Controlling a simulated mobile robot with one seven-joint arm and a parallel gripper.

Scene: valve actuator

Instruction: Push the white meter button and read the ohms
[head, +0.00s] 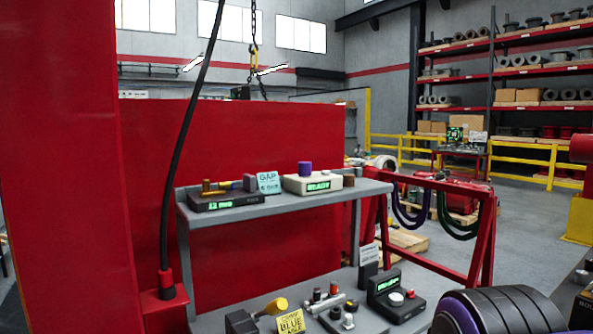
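A dark box-shaped meter (398,304) sits on the lower grey bench, at the bottom right of centre. It has a small lit green display (388,283), too small to read. On the upper grey shelf stand a black unit (220,202) with a green display and a cream unit (312,185) with a green display that seems to say READY. A purple cap is on top of the cream unit. My gripper is not in view, and nothing visible touches the white button.
A blue-green card (268,183) stands on the upper shelf and a yellow card (290,322) on the lower bench. Several small red-capped and metal parts lie left of the meter. A red frame with hanging cables (440,205) stands to the right. A large dark ribbed object (495,312) fills the bottom right.

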